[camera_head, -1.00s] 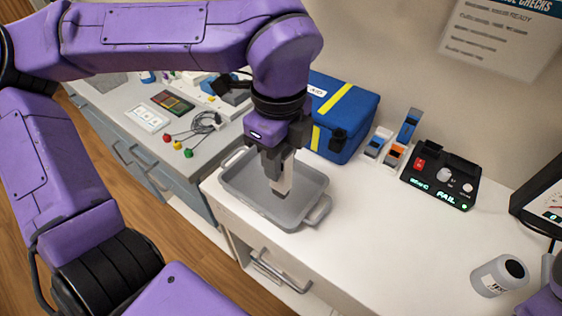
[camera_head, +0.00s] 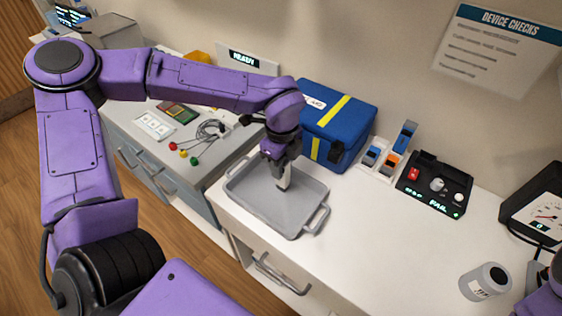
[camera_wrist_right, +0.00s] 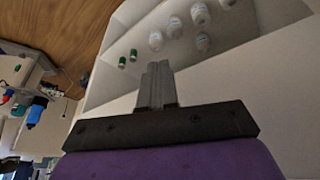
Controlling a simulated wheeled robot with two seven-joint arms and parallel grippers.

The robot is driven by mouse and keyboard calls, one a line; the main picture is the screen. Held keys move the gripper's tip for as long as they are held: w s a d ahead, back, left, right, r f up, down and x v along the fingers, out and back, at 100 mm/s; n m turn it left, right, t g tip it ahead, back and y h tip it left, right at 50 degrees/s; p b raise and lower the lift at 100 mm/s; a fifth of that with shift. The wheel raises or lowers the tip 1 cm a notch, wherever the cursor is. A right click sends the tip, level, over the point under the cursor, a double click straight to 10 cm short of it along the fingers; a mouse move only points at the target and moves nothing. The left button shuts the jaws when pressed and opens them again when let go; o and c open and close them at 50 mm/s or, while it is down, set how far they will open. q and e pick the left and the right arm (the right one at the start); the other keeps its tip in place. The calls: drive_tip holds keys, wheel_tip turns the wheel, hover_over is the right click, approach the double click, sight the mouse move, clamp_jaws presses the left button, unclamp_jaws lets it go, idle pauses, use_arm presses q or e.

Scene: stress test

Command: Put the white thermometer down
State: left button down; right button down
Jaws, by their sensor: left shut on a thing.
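My left gripper (camera_head: 282,182) is shut on the white thermometer (camera_head: 285,173), a small pale piece mostly hidden between the fingers. It hangs above the inside of a grey tray (camera_head: 262,219) with side handles, near the tray's back right part. I cannot tell whether its lower end touches the tray floor. My right gripper (camera_wrist_right: 157,86) shows in the right wrist view with its two fingers together and nothing visible between them.
A blue bag (camera_head: 345,118) with yellow bands stands behind the tray. Bare counter lies right of the tray. Several bottles (camera_wrist_right: 200,14) sit in a white compartment.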

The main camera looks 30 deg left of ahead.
use_arm(q)
drive_tip(key=shift+f, duration=0.1)
drive_tip(key=c, duration=0.8)
unclamp_jaws()
drive_tip(key=shift+c, duration=0.2)
drive_tip(key=shift+r, duration=0.35)
wheel_tip(320, 180, up, 12)
drive_tip(key=shift+f+b, duration=0.2)
drive_tip(key=shift+b, duration=0.55)
